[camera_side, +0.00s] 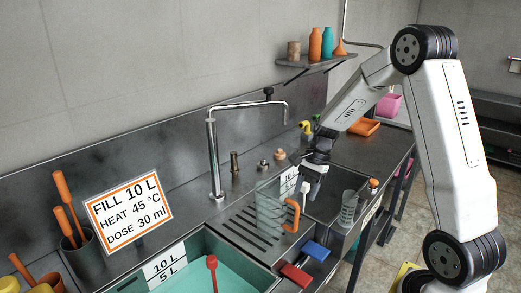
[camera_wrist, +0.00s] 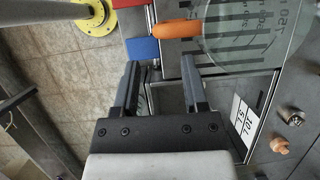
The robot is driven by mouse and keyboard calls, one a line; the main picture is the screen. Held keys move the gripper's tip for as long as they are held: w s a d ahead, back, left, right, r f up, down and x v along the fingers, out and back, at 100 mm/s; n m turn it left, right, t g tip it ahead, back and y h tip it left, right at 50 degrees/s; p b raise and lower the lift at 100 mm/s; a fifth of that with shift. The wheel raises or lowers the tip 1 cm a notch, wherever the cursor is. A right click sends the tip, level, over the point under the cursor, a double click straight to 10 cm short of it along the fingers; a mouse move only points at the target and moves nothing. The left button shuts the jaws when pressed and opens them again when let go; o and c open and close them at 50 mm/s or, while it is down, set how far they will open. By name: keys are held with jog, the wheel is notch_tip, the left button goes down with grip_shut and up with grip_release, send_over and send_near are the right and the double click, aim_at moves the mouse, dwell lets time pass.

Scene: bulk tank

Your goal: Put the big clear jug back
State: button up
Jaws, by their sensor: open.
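The big clear jug (camera_side: 270,212) stands on the ribbed drainboard, its orange handle (camera_side: 292,215) toward the front right. In the wrist view the clear jug (camera_wrist: 250,35) is at the upper right, seen from above, with the orange handle (camera_wrist: 178,29) just beyond my fingertips. My gripper (camera_side: 313,178) is above and to the right of the jug, partly in front of a label plate. In the wrist view my gripper (camera_wrist: 160,66) is open, with nothing between the fingers and apart from the handle.
A faucet (camera_side: 213,150) stands behind the drainboard. A tank of teal liquid (camera_side: 205,265) is at the front left. Red (camera_side: 296,274) and blue (camera_side: 316,251) pieces lie at the front edge. A small clear measuring cup (camera_side: 349,207) stands at the right. A sign (camera_side: 128,212) stands left.

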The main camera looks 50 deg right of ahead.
jog(key=shift+v, duration=2.25)
jog(key=s+a+f+n+t+h, duration=0.1)
jog(key=s+a+n, duration=0.3)
jog(key=a+n, duration=0.4)
jog(key=s+a+f+n+t+h, duration=0.1)
jog(key=s+a+f+n+h, duration=0.2)
jog(key=a+n, duration=0.5)
jog(key=shift+s+a+n+h, duration=0.3)
jog(key=shift+s+n, duration=0.5)
jog(key=shift+n, duration=0.2)
